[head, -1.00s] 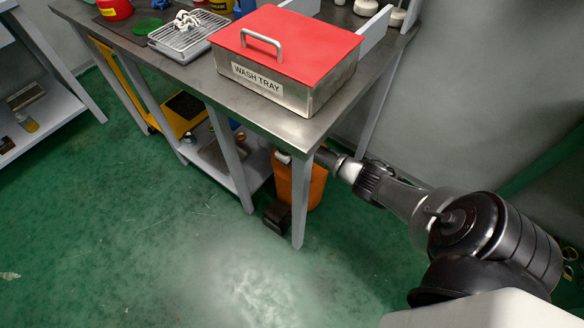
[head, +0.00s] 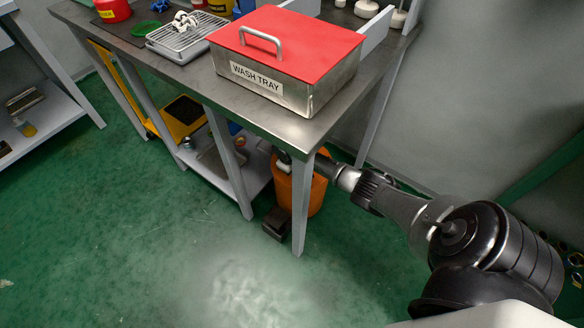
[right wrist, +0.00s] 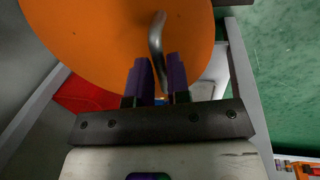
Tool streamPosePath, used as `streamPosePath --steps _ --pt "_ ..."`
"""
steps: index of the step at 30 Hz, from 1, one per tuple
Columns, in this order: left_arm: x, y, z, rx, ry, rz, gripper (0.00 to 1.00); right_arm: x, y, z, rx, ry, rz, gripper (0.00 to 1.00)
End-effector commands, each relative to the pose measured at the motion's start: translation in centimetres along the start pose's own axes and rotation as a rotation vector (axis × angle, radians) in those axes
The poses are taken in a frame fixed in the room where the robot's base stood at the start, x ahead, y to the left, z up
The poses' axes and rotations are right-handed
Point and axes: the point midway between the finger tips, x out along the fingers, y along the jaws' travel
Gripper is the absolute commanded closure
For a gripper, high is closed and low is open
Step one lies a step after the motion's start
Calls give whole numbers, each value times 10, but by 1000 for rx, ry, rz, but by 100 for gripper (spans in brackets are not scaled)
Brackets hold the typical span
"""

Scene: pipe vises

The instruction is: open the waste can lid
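The orange waste can (head: 305,190) stands on the floor under the right end of the workbench, partly behind a bench leg. A dark pedal (head: 275,222) is at its base. In the right wrist view its round orange lid (right wrist: 100,40) fills the top, with a bent metal handle (right wrist: 157,35) on it. My right gripper (right wrist: 160,62) has its two purple fingers close together on either side of the handle's near end, seemingly shut on it. In the head view the bench hides that gripper's fingertips and the lid. My left gripper is not in view.
The steel workbench (head: 190,75) overhangs the can, and its front leg (head: 303,210) stands close before it. The wash tray (head: 285,75) with its red lid sits on the bench above. A lower shelf (head: 225,175) is left of the can. The green floor in front is clear.

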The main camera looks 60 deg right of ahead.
Motion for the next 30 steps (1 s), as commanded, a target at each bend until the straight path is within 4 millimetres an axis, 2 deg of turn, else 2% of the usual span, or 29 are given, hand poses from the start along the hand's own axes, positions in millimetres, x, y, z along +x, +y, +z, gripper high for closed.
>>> streamPosePath --steps 1,5,19,26,30 --pt "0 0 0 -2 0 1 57 0 0 0 0 0 0 88" --pt "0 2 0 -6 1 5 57 0 0 0 0 0 0 100" --pt "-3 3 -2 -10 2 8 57 -3 2 0 1 0 -8 100" --pt "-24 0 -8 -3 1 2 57 -26 14 0 5 1 -97 100" --pt "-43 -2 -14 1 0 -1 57 -45 31 2 10 0 -205 100"
